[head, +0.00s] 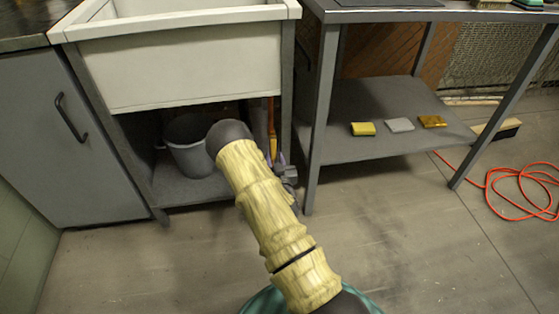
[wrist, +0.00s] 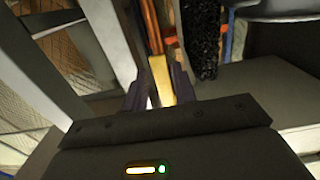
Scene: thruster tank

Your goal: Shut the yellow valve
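The yellow valve handle (head: 273,147) shows as a narrow upright strip under the sink, at the foot of an orange pipe. In the wrist view the yellow handle (wrist: 161,82) lies between the two dark purple fingers of my gripper (wrist: 158,84). The fingers stand apart, with a pale gap on the handle's left; contact on the right side is unclear. In the head view my gripper (head: 276,158) is small and partly hidden by my arm, close to the handle. The valve body is hidden.
The white sink (head: 190,65) hangs above, with a grey bucket (head: 188,150) on the shelf below. A table leg (head: 322,120) stands close on the right. Sponges (head: 363,129) lie on the table's lower shelf. An orange cable (head: 500,200) lies on the open floor.

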